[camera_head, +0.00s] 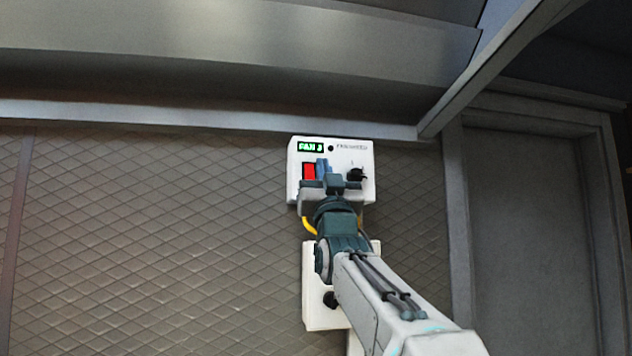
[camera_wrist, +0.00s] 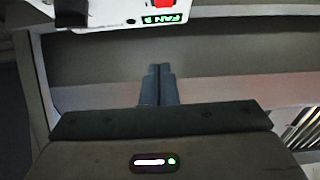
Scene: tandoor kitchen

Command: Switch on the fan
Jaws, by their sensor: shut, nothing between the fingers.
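A white fan control box (camera_head: 360,153) is fixed to the quilted wall in the head view. It has a green display (camera_head: 311,147) reading "FAN 3", a red switch (camera_head: 308,171) at the left and a black knob (camera_head: 357,174) at the right. My gripper (camera_head: 323,164) is shut and empty in front of the box, between the switch and the knob. In the wrist view my gripper (camera_wrist: 159,70) shows with its fingers together. The box (camera_wrist: 110,12) shows upside down at the top, with the red switch (camera_wrist: 163,3) cut by the edge. I cannot tell whether the fingers touch the box.
A second white box (camera_head: 313,285) sits on the wall below, partly behind my arm. A yellow cable (camera_head: 309,226) runs under the control box. A metal hood (camera_head: 230,50) hangs above, and a grey door (camera_head: 535,230) is at the right.

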